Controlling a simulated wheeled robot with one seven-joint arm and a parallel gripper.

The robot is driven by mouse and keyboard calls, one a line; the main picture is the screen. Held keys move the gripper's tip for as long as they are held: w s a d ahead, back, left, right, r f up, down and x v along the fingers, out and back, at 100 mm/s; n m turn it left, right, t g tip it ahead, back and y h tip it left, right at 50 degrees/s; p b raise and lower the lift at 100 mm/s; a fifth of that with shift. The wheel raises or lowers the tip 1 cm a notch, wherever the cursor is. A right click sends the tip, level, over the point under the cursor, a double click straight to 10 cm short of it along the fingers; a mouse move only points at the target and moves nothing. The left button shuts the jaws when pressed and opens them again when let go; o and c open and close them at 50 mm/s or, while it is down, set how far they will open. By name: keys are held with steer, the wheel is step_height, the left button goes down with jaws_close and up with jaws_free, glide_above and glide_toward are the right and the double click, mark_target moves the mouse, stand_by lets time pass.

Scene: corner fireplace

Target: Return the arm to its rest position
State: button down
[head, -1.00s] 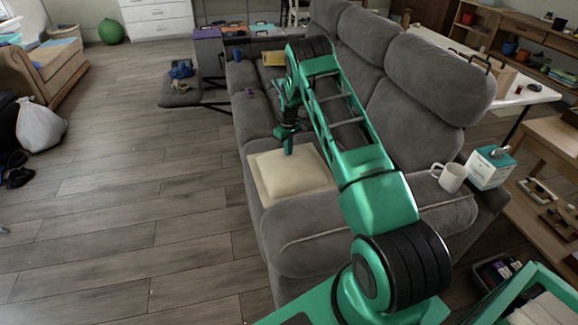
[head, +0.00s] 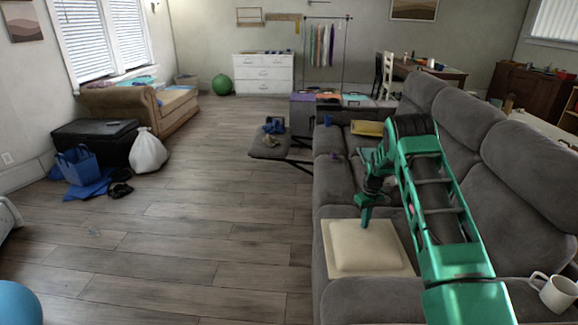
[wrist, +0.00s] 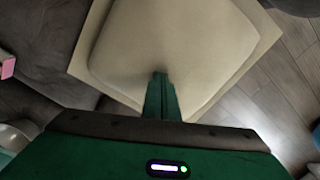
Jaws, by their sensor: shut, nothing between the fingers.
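My gripper (head: 364,217) is green and points down at the end of my extended green arm. It is over the back edge of a cream square cushion-like pad (head: 368,250) on the seat of a grey sofa. In the wrist view its two fingers (wrist: 160,80) are together, with nothing between them, and the pad (wrist: 175,35) fills the space beyond the tips. I cannot tell whether the tips touch the pad.
The grey sofa (head: 510,180) runs along my arm's right side, with high backrests. A white mug (head: 555,291) stands on its near armrest. A grey footrest (head: 275,149) with blue items stands farther back. The wooden floor (head: 190,220) at left is largely clear.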

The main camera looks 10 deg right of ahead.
steer(key=s+a+r+m, duration=0.1)
steer(key=s+r+m, duration=0.1)
steer(key=s+r, duration=1.1)
steer(key=s+r+m, duration=0.3)
steer(key=s+r, duration=0.5)
steer(key=r, duration=0.9)
steer(key=s+a+r+m, duration=0.1)
steer(key=s+a, duration=0.2)
steer(key=s, duration=0.8)
steer(key=s+a+r+m, duration=0.1)
steer(key=s+a+r, duration=0.1)
steer(key=s, duration=0.8)
steer(key=s+a+r+m, duration=0.1)
steer(key=s+a, duration=0.3)
steer(key=s, duration=0.7)
steer(key=shift+s+r+m, duration=0.3)
steer(key=shift+s+m, duration=0.05)
steer(key=shift+m, duration=0.25)
steer(key=shift+a, duration=0.1)
steer(key=shift+w+f, duration=0.25)
steer(key=shift+w, duration=0.35)
